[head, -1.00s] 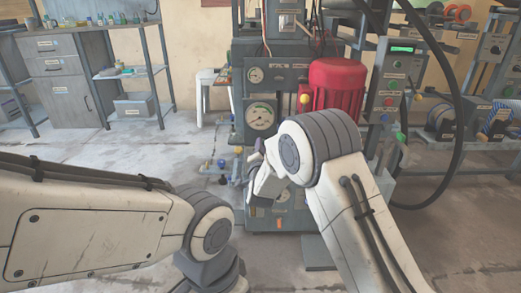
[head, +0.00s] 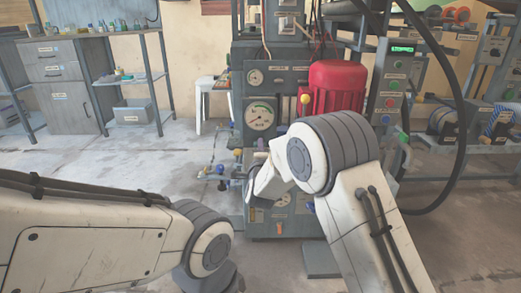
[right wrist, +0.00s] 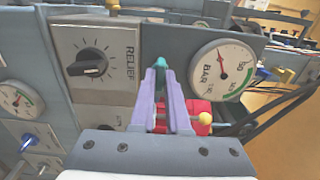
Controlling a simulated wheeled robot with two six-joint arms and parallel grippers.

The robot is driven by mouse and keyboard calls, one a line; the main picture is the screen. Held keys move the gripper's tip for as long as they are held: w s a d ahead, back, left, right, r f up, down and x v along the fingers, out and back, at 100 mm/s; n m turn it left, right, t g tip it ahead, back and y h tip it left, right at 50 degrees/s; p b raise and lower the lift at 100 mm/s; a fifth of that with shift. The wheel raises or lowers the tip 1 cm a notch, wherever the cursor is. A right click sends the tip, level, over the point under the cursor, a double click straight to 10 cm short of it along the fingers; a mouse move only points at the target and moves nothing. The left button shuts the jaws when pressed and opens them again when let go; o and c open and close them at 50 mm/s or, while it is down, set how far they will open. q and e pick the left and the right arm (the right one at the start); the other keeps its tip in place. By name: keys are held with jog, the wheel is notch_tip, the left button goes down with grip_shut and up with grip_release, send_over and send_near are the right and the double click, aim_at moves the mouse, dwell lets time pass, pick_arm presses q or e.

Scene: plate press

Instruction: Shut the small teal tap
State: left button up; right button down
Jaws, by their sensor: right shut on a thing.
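A small teal piece, apparently the tap lever (right wrist: 161,62), shows in the right wrist view between the tips of my right gripper (right wrist: 160,73). The gripper's two lavender fingers are shut on it from both sides. The fingers hide most of the tap, so I cannot tell how far it is turned. In the head view my right arm covers this spot, and the tap cannot be made out. Only my left arm shows at the lower left; its gripper is outside the picture.
A black RELIEF knob (right wrist: 91,65) is left of the fingers and a BAR gauge (right wrist: 221,70) is to the right. A red motor (head: 337,88) sits on the press. A thick black hose (head: 456,105) hangs at its right. The floor (head: 110,160) at left is clear.

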dwell(0.4)
jog(key=c, duration=0.9)
grip_release()
jog(key=shift+f, duration=0.1)
jog(key=s+p, duration=0.4)
jog(key=s, duration=0.6)
jog(key=shift+s, duration=0.2)
jog(key=shift+d, duration=0.1)
